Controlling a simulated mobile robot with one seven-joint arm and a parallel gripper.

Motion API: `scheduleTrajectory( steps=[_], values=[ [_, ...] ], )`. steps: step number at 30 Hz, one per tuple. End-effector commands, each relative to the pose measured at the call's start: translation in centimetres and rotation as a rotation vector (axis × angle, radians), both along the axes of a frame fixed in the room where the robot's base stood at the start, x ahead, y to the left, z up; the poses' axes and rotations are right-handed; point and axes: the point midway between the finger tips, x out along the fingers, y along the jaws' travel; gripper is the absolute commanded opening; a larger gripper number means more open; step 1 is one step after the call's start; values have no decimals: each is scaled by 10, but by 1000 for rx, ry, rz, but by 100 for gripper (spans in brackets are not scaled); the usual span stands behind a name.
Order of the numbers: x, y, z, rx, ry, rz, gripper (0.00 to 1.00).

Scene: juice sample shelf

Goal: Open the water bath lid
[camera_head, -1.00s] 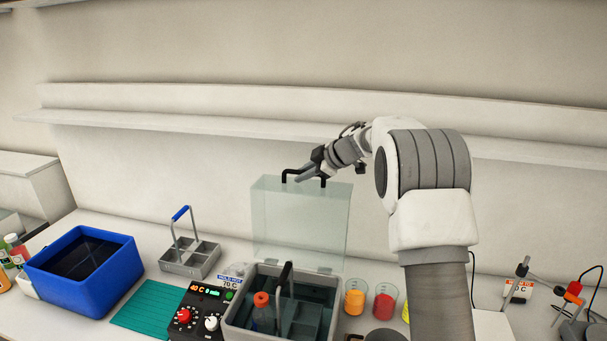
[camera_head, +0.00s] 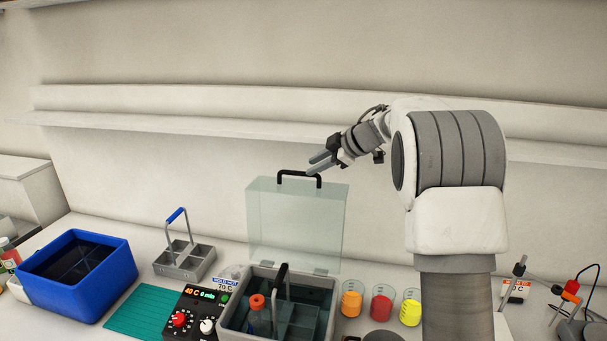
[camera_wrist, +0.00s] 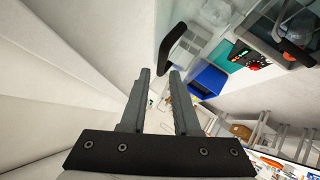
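The water bath (camera_head: 236,318) is a grey box at the front middle of the bench. Its clear lid (camera_head: 295,225) stands upright at the back, hinged along the rear rim. The black lid handle (camera_head: 299,174) is at the lid's top edge and also shows in the wrist view (camera_wrist: 174,45). My gripper (camera_head: 315,165) is just above and to the right of the handle, apart from it. In the wrist view my gripper (camera_wrist: 160,85) has its two fingers apart with nothing between them. Inside the bath are a rack with a black handle and an orange-capped bottle (camera_head: 258,312).
A blue tub (camera_head: 115,275), a grey rack with a blue handle (camera_head: 184,262) and a green mat (camera_head: 140,312) are to the left. A control box (camera_head: 190,315) adjoins the bath. Several beakers (camera_head: 381,305) stand to the right. A wall shelf (camera_head: 200,130) runs behind.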

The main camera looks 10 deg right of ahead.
Motion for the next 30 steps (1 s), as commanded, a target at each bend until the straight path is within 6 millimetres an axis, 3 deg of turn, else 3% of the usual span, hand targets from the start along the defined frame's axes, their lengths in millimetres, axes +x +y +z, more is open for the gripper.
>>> scheduleTrajectory(
  steps=[12, 30],
  values=[
    [-50, -48, 54, 0, -3, -3, 30],
    [-57, -53, 69, 9, -27, -12, 30]
  ],
)
